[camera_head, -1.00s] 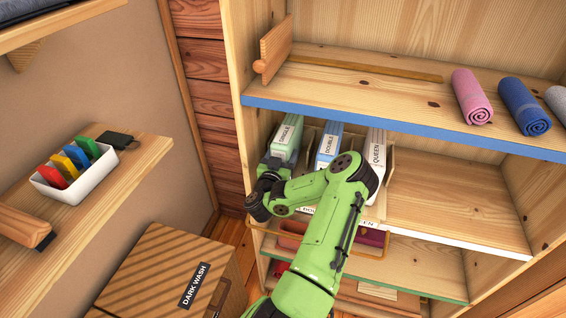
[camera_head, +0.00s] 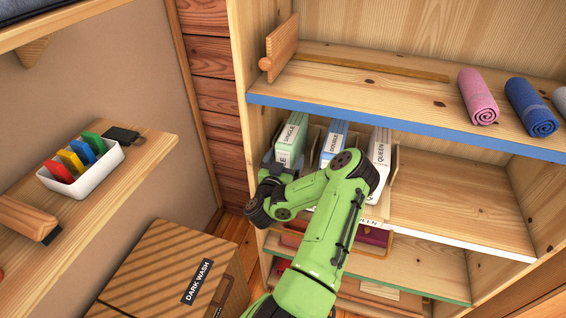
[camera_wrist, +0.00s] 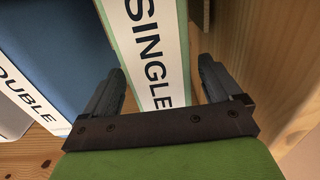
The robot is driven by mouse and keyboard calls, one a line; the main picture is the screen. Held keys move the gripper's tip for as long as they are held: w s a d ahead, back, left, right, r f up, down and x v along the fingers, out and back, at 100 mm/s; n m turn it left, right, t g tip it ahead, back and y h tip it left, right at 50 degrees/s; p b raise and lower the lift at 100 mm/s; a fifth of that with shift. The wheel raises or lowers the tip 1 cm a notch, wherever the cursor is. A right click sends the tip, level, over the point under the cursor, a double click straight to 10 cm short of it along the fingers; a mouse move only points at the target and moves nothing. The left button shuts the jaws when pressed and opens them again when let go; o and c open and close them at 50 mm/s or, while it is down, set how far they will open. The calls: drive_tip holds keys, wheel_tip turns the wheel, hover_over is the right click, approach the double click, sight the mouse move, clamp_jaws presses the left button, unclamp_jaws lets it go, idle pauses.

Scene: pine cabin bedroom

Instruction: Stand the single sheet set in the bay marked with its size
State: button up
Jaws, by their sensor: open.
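The single sheet set (camera_head: 292,138), a pale green pack with a white SINGLE label, stands upright in the leftmost bay of the cabinet's middle shelf. My gripper (camera_head: 281,163) is at its front end. In the wrist view my gripper (camera_wrist: 161,66) is open, with one finger on each side of the single sheet set (camera_wrist: 150,45); gaps show beside the pack. The blue double set (camera_head: 332,145) and white queen set (camera_head: 379,152) stand in the bays to the right. My arm hides most of the bay size marks.
A wooden divider (camera_head: 393,168) stands right of the queen set, with bare shelf (camera_head: 450,200) beyond. The blue-edged shelf (camera_head: 400,125) above holds rolled towels (camera_head: 478,97). A DARK WASH box (camera_head: 165,270) and a side shelf (camera_head: 90,215) with a white tray (camera_head: 88,185) are at left.

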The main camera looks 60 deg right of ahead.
drive_tip(key=a+b, duration=0.2)
drive_tip(key=a, duration=0.1)
drive_tip(key=shift+s+f, duration=0.15)
drive_tip(key=shift+f, duration=0.05)
drive_tip(key=b, duration=0.3)
drive_tip(key=shift+s+a+b, duration=0.1)
drive_tip(key=shift+a+b, duration=0.2)
drive_tip(key=shift+b, duration=0.05)
drive_tip(key=shift+a+b, duration=0.45)
drive_tip(key=shift+b, duration=0.75)
drive_tip(key=shift+s+a+r+b, duration=0.1)
drive_tip(key=shift+a+r+b, duration=0.1)
drive_tip(key=shift+a+b, duration=0.1)
